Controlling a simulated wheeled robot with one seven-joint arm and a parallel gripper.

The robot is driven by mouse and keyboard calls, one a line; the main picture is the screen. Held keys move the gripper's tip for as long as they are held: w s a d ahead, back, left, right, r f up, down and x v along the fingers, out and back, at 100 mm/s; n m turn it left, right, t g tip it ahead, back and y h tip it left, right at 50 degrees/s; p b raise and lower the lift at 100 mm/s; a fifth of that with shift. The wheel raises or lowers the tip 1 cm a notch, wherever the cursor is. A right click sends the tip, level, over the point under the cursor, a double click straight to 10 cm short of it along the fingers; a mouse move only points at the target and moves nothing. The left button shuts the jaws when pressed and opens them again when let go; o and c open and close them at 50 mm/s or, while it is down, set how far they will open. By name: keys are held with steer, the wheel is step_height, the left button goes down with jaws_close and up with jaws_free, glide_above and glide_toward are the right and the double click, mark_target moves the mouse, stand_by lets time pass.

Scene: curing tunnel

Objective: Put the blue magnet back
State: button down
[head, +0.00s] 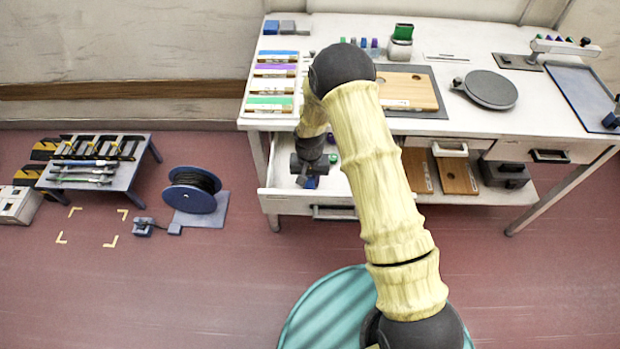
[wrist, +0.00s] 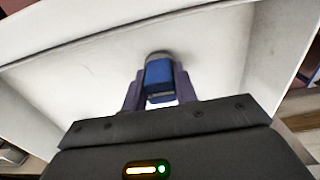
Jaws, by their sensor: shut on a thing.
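The blue magnet (wrist: 159,76) is between the two fingers of my gripper (wrist: 158,92) in the wrist view, with a grey rounded end at its far side. My gripper is shut on it. In the head view my gripper (head: 309,180) points down over the open white drawer (head: 285,204) under the bench's left side, and a bit of blue shows at its tip. The pale drawer interior (wrist: 92,70) lies around and behind the magnet in the wrist view. I cannot tell whether the magnet touches the drawer floor.
A small green piece (head: 333,159) lies in the drawer, partly behind my arm. The bench top (head: 455,130) above holds coloured strips, a wooden board (head: 405,91) and a round grey plate (head: 490,89). A cable reel (head: 190,190) stands on the floor at left.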

mark_target(310, 177)
steer(key=shift+f, duration=0.2)
steer(key=c, duration=1.1)
jaws_free()
steer(key=shift+r, duration=0.1)
step_height(310, 177, up, 12)
steer(key=b, duration=0.1)
steer(key=shift+r, duration=0.1)
